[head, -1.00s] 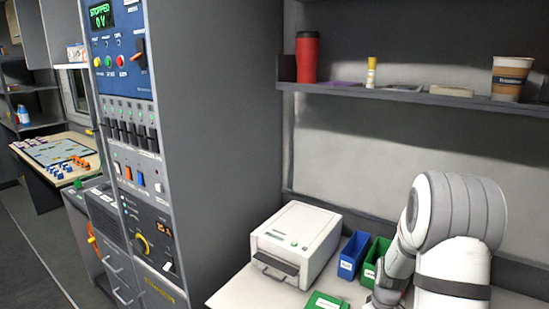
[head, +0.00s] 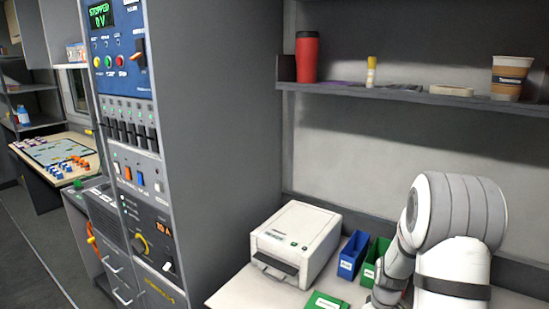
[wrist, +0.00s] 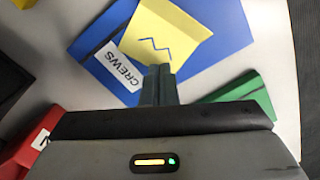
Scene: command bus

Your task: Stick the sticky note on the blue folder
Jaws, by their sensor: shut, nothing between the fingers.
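In the wrist view, a yellow sticky note (wrist: 165,32) with a blue zigzag line lies on the blue folder (wrist: 225,38). The folder has a white label reading "CREWS" and lies on the pale desk top. The note's upper part is cut off by the frame edge. My gripper (wrist: 159,72) is shut and empty, its fingertips at the note's lower edge, over the folder. I cannot tell whether the fingertips touch the note. In the head view, my arm hides the gripper, note and blue folder.
A green folder (wrist: 240,92) lies to the right and a red item (wrist: 32,140) at lower left in the wrist view. In the head view, a white printer-like machine (head: 296,243), a blue bin (head: 352,255) and a green bin (head: 372,263) stand on the desk. A shelf (head: 420,97) runs above.

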